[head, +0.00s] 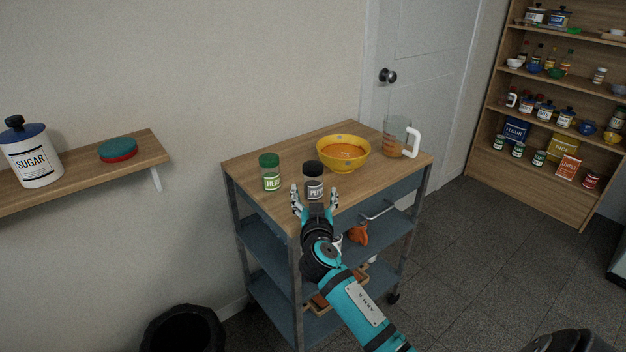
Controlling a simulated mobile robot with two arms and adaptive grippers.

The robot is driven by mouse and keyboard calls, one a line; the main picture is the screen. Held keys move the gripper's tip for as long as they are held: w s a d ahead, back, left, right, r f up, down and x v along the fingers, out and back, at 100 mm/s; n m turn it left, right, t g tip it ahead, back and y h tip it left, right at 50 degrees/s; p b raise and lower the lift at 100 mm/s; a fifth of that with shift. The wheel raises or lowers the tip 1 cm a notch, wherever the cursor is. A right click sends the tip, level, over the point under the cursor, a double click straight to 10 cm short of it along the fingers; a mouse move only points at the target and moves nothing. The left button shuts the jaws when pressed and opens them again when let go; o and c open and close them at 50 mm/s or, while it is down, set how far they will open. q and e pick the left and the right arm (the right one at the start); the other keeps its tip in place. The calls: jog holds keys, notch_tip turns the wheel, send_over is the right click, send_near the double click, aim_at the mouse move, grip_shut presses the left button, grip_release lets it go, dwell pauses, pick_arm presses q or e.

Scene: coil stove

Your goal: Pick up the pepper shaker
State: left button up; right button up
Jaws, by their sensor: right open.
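The pepper shaker (313,182) is a small clear jar with a black lid and a dark label. It stands upright on the wooden top of the cart (345,133), near the front edge. My right gripper (315,197) is open in front of it, with one finger to the left and one to the right of its lower part. Whether the fingers touch it I cannot tell. The gripper hides the jar's base. My left gripper is not in view.
A green-lidded herb jar (270,173) stands close on the left. A yellow bowl of soup (343,153) is just behind on the right, and a glass pitcher (396,137) farther right. A shelf with a sugar jar (33,158) is at left.

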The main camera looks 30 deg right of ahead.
aim_at(313, 186)
jog(key=p+x, duration=0.1)
jog(key=x, duration=0.6)
jog(key=shift+w+f, duration=0.1)
jog(key=shift+f, duration=0.05)
jog(key=c, duration=1.3)
